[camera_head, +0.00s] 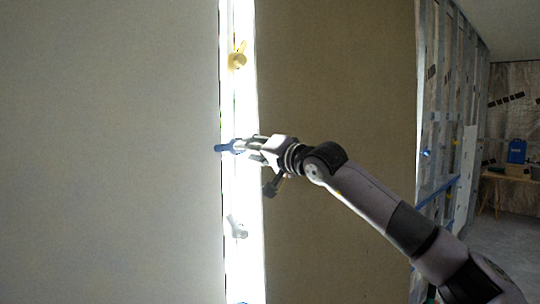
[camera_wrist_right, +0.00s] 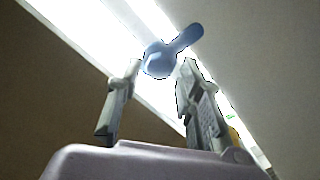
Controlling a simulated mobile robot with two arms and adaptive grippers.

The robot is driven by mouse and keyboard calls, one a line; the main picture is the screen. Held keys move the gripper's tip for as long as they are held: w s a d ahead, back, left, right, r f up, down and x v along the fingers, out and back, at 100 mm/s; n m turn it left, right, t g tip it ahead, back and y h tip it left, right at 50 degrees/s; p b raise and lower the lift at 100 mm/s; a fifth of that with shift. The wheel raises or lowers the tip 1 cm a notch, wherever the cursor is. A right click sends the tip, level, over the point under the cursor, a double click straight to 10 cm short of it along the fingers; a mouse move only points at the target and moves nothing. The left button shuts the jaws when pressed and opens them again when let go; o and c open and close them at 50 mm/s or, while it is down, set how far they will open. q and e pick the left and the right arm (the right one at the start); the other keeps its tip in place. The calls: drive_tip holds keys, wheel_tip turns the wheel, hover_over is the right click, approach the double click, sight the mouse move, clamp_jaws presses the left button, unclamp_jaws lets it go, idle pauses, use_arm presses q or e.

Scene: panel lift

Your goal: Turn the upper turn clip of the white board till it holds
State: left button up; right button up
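The white board (camera_head: 110,150) is the large pale panel filling the left of the head view. A blue turn clip (camera_head: 221,148) is mounted on the bright strip by its right edge; its lever points left, with its tip across that edge. My right gripper (camera_head: 240,146) is at this clip, coming from the right. In the right wrist view the clip's round hub (camera_wrist_right: 159,61) appears at the tips of my two separated fingers (camera_wrist_right: 161,76), its lever pointing up and right. I cannot tell whether the fingers touch it. My left gripper is not in view.
A yellow clip (camera_head: 238,57) is higher on the bright strip (camera_head: 240,100), and a white clip (camera_head: 236,228) lower. A brown panel (camera_head: 340,80) stands to the right, behind my right arm. Metal studs (camera_head: 440,100) and a bench (camera_head: 512,177) are farther right.

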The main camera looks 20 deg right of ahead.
drive_tip(key=v, duration=0.9)
drive_tip(key=shift+s, duration=0.25)
drive_tip(key=shift+d, duration=0.1)
